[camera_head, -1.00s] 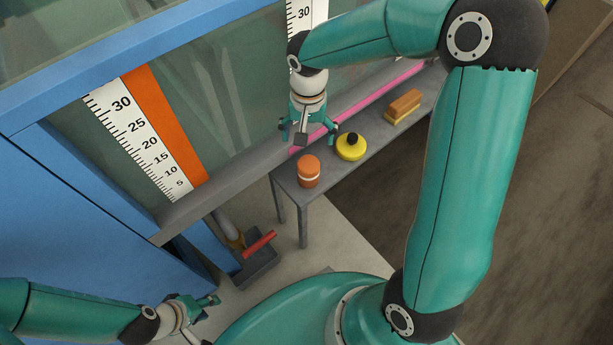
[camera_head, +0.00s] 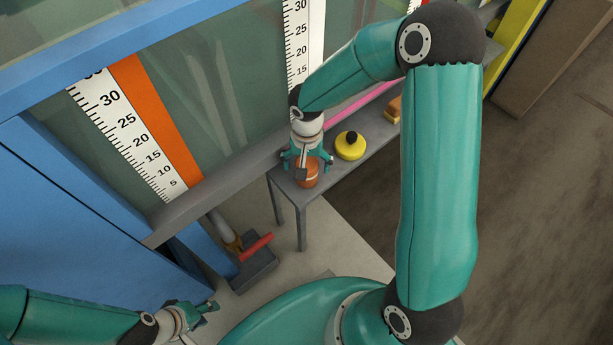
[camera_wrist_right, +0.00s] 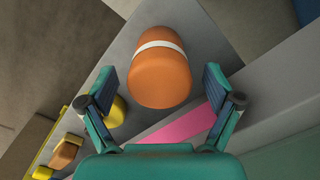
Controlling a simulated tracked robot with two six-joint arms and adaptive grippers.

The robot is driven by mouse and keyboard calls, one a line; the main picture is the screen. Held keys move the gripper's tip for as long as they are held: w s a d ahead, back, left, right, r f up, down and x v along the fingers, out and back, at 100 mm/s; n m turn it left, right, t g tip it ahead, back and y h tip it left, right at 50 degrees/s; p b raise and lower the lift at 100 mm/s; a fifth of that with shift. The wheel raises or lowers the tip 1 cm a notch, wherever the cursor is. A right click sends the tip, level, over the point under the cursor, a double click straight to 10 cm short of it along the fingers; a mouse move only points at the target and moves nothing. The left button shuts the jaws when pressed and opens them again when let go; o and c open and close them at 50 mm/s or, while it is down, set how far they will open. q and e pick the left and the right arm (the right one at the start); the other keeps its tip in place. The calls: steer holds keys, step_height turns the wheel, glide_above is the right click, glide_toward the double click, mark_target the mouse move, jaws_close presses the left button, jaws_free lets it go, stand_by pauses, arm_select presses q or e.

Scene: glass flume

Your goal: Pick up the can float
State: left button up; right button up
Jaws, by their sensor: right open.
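The can float (camera_head: 312,181), an orange cylinder with a white band, stands on the narrow grey table. In the head view my right gripper (camera_head: 308,170) is over it and hides its upper part. In the right wrist view the can float (camera_wrist_right: 160,75) lies ahead of and between the two spread fingers of my right gripper (camera_wrist_right: 164,88), with a gap on each side. That gripper is open and empty. My left gripper (camera_head: 206,309) is low at the left, away from the table, and its fingers are too small to read.
On the grey table (camera_head: 285,184) a yellow round float with a black knob (camera_head: 350,147) stands close by, with an orange and yellow block (camera_head: 393,109) farther along. The flume's grey ledge (camera_head: 225,180) and glass wall run behind. A red-handled item (camera_head: 256,246) sits below.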

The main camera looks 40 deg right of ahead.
steer(key=c, duration=1.7)
steer(key=shift+r, duration=0.15)
